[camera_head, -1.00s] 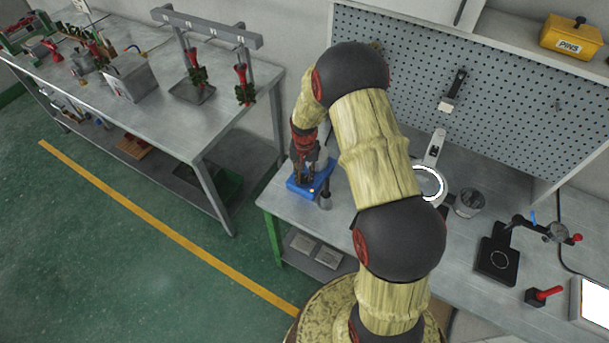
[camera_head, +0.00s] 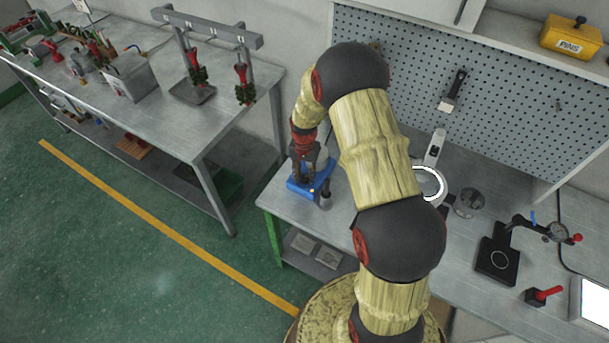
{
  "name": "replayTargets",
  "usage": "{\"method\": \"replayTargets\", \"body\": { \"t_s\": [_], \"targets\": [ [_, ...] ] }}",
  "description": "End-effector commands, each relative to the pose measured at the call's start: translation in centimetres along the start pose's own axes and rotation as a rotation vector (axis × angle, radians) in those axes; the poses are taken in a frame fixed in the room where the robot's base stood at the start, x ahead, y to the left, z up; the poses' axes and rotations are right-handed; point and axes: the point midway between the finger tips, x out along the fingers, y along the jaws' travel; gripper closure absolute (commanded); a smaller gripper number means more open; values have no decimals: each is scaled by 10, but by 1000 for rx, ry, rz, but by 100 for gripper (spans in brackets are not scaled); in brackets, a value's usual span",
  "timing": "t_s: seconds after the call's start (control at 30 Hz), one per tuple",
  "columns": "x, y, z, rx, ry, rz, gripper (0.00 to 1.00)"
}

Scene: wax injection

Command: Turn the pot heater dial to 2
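A blue-based device (camera_head: 325,186), which looks like the pot heater, stands at the left end of the grey workbench. A grey rounded part shows behind my gripper. A small yellow spot shows on the front of the blue base, but I cannot make out a dial or its numbers. My gripper (camera_head: 306,182) points down over the front of the blue base, very close to it. Whether it touches is too small to tell. Its dark fingers are small and overlap the device, so I cannot tell whether they are open or shut.
A short grey cylinder (camera_head: 325,200) stands just right of the blue base. A ring lamp (camera_head: 441,184), a metal cup (camera_head: 468,203) and a black stand (camera_head: 497,262) are farther right on the bench. A pegboard (camera_head: 500,100) rises behind. The left table (camera_head: 150,100) stands apart.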

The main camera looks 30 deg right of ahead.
Motion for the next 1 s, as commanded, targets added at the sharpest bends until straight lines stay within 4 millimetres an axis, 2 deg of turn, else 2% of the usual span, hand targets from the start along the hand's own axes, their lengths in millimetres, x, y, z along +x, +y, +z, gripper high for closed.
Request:
{"method": "replayTargets", "body": {
  "t_s": [0.2,0.57,0.73,1.0],
  "targets": [
    [0,0,0,0,-1,1,59],
    [-4,0,0,0,-1,1,59],
    [-28,0,-1,0,2,-1,59],
    [-83,0,-1,-1,2,-1,59]
  ]
}}
